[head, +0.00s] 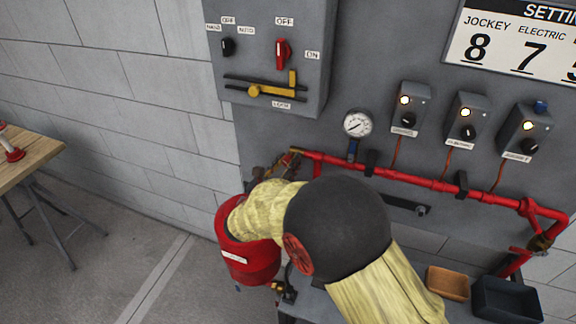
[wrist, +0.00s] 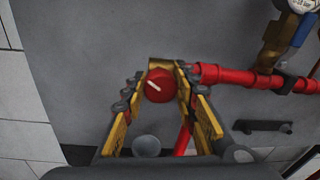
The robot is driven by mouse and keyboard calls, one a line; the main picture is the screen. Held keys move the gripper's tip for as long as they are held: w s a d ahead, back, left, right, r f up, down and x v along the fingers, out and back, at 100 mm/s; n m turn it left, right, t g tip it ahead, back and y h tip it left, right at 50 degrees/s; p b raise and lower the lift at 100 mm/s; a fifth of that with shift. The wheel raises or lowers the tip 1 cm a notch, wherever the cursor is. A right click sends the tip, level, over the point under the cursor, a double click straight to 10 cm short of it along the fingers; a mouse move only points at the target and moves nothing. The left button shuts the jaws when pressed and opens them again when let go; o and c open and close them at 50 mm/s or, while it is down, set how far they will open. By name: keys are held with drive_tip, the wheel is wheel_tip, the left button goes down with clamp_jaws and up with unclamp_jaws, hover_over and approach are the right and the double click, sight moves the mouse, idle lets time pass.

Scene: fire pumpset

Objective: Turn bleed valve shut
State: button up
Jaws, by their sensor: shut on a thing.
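The bleed valve appears to be the one at the left end of the red pipe. Its round red knob (wrist: 160,87) with a white line shows in the wrist view, the line slanting down to the right. My gripper (wrist: 163,80) is shut on this knob, with one yellow-padded finger on each side. A brass-coloured part shows just behind the knob. In the head view my gripper (head: 279,167) is at the pipe's left end, and my arm hides part of it. The knob is mostly hidden there.
The red pipe (head: 405,178) runs right along the grey panel, below a pressure gauge (head: 357,123) and several switch boxes. A grey switch cabinet (head: 265,50) hangs above. A red bucket (head: 247,262) stands below my arm. Two bins stand at lower right, a wooden table (head: 30,152) at left.

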drive_tip(key=m+b, duration=0.5)
drive_tip(key=shift+f+y, duration=0.25)
drive_tip(key=shift+y, duration=0.15)
drive_tip(key=m+b, duration=0.3)
drive_tip(key=b, duration=0.2)
drive_tip(key=shift+d+m+y, duration=0.1)
drive_tip(key=shift+m+y, duration=0.2)
drive_tip(key=shift+m, duration=0.1)
drive_tip(key=shift+r+m+b, duration=0.1)
drive_tip(key=shift+m+b, duration=0.6)
drive_tip(key=shift+b, duration=0.4)
drive_tip(key=shift+r, duration=0.1)
drive_tip(key=o, duration=1.2)
